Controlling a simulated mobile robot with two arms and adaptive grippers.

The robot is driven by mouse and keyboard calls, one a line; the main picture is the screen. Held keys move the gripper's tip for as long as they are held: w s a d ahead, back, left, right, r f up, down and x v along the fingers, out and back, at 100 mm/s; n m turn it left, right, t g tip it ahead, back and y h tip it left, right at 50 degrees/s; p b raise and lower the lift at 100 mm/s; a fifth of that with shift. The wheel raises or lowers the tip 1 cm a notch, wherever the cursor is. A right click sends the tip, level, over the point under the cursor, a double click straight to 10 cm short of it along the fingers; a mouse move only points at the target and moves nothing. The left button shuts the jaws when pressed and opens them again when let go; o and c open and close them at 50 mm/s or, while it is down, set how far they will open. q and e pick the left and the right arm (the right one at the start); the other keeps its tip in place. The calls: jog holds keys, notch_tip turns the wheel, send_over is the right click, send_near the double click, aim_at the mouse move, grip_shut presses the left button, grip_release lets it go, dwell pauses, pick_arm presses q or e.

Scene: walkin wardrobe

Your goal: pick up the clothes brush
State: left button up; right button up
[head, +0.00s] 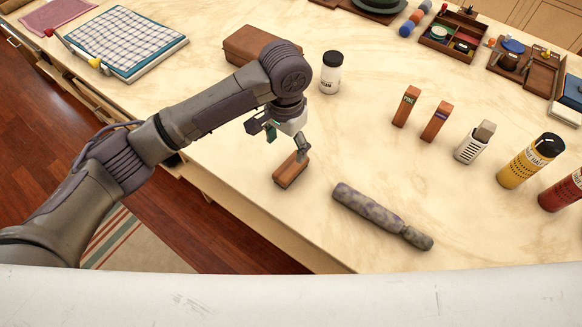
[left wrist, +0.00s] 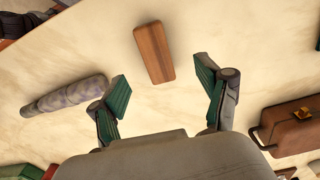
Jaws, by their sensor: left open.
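A small brown wooden block, which looks like the clothes brush (head: 290,170), lies on the pale table near its front edge; no bristles show. In the left wrist view the clothes brush (left wrist: 153,52) lies flat beyond the fingertips, roughly between their lines. My left gripper (head: 287,140) is above and just behind it in the head view. In the left wrist view my left gripper (left wrist: 163,80) has its green-padded fingers spread wide with nothing between them. My right gripper is in neither view.
A mottled grey-purple roll (head: 375,212) lies to the brush's right. A white jar (head: 331,73) and brown case (head: 250,45) stand behind. Small boxes and a yellow shaker (head: 525,165) are on the right. Table is clear around the brush.

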aim_at(290, 167)
pick_arm(q)
notch_tip(290, 167, down, 5)
jog(key=shift+r, duration=0.2)
jog(key=f, duration=0.4)
jog(key=shift+s+d+p, duration=0.25)
jog(key=shift+d+p, duration=0.1)
jog(key=shift+p, duration=0.05)
jog(key=shift+f, duration=0.6)
jog(key=c, duration=1.3)
jog(key=shift+r, duration=0.45)
jog(key=r, duration=0.2)
jog(key=d+r, duration=0.1)
jog(key=shift+s+r+b, duration=0.3)
jog(key=shift+r, duration=0.05)
jog(key=s+d+r, duration=0.4)
jog(key=d, duration=0.1)
jog(key=s+d+r+b, duration=0.1)
jog(key=s+d+r, duration=0.1)
jog(key=d, duration=0.1)
jog(key=shift+s+r, duration=0.25)
jog(key=shift+s, duration=0.1)
